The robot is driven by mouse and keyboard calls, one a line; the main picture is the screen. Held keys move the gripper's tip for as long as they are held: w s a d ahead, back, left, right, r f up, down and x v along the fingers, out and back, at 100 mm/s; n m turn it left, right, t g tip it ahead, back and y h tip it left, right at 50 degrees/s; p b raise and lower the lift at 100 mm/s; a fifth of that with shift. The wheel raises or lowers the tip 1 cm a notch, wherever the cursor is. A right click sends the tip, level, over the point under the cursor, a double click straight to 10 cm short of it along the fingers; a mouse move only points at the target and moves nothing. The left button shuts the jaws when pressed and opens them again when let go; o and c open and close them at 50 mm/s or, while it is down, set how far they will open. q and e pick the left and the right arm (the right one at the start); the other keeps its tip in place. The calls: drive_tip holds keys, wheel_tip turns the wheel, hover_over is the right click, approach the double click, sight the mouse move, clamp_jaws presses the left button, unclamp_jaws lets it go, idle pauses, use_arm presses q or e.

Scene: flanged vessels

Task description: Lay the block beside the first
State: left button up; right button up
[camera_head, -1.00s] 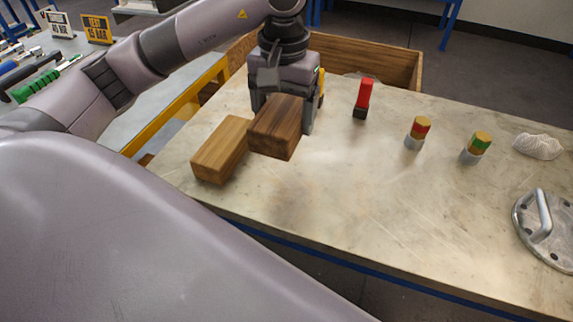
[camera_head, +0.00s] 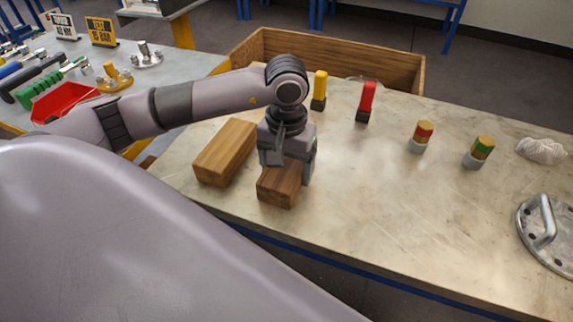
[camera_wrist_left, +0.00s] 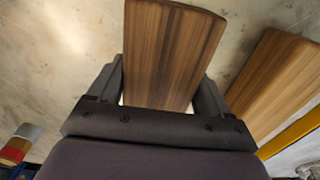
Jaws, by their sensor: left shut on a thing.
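A dark brown wooden block (camera_head: 279,184) is held in my left gripper (camera_head: 287,172), low over or on the worktop; I cannot tell if it touches. In the left wrist view the block (camera_wrist_left: 168,52) sits between the two fingers of the gripper (camera_wrist_left: 162,92). A lighter wooden block (camera_head: 225,152) lies on the worktop to the left of the held one, with a narrow gap between them and roughly the same slant. It also shows at the right of the left wrist view (camera_wrist_left: 277,82). My right gripper is not in view.
The pale worktop (camera_head: 370,200) is clear to the right of the held block. Behind stand a yellow-handled tool (camera_head: 319,90) and a red-handled tool (camera_head: 366,101). Two banded cylinders (camera_head: 421,136) (camera_head: 478,151), a white bundle (camera_head: 541,149) and a handled flange (camera_head: 548,232) are farther right. A wooden crate (camera_head: 340,47) stands at the back.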

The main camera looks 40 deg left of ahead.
sight(286, 164)
use_arm(q)
drive_tip(key=shift+f+b, duration=0.2)
drive_tip(key=shift+b, duration=0.1)
drive_tip(key=o, duration=1.2)
drive_tip(key=shift+r, duration=0.1)
drive_tip(key=shift+r+p, duration=0.2)
drive_tip(key=shift+p, duration=0.2)
wheel_tip(286, 164, up, 12)
drive_tip(key=shift+f, duration=0.1)
drive_tip(key=shift+s, duration=0.1)
